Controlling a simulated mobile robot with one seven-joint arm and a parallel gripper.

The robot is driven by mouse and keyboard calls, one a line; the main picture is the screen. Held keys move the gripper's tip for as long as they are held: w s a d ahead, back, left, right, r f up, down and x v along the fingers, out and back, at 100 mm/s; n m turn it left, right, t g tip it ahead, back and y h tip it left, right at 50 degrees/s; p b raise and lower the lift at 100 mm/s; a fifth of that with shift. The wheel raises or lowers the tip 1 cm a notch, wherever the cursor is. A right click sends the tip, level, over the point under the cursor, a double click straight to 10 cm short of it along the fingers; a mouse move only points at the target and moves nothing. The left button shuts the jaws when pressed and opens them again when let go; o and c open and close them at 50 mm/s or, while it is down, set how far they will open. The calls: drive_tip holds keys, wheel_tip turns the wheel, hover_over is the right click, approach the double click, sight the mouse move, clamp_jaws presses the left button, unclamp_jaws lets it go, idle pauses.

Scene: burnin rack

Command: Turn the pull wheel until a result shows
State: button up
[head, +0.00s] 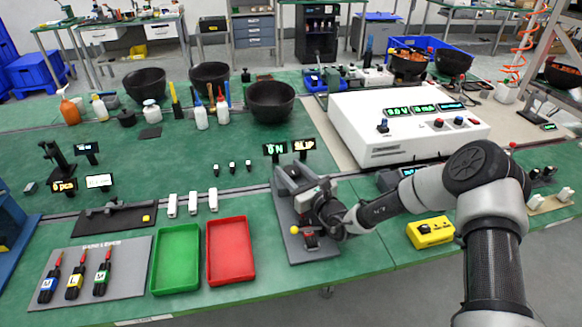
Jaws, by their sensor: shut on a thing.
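The grey pull tester (291,184) stands on a grey base plate (294,246) at the front middle of the green bench. My gripper (322,207) comes in from the right and is shut at the tester's right side, on what appears to be the pull wheel. The gripper covers the wheel, so its angle cannot be told. A red-topped part (311,237) sits on the plate just below the gripper. Behind the tester, one small display (275,149) shows a green reading like "0 N". The other display (303,145) shows orange text, perhaps "SLIP".
A red tray (230,250) and a green tray (176,259) lie left of the tester, with several white pieces (192,203) behind them. A yellow box (432,232) is to the right. A large white instrument (408,121) stands behind my arm. Crimp tools (75,280) lie at the left.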

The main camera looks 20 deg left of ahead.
drive_tip(key=shift+r, duration=0.1)
drive_tip(key=o, duration=1.1)
drive_tip(key=shift+c, duration=0.2)
drive_tip(key=p+v, duration=0.1)
drive_tip(key=v, duration=1.6)
drive_tip(key=shift+s+d, duration=0.15)
drive_tip(key=shift+r, duration=0.1)
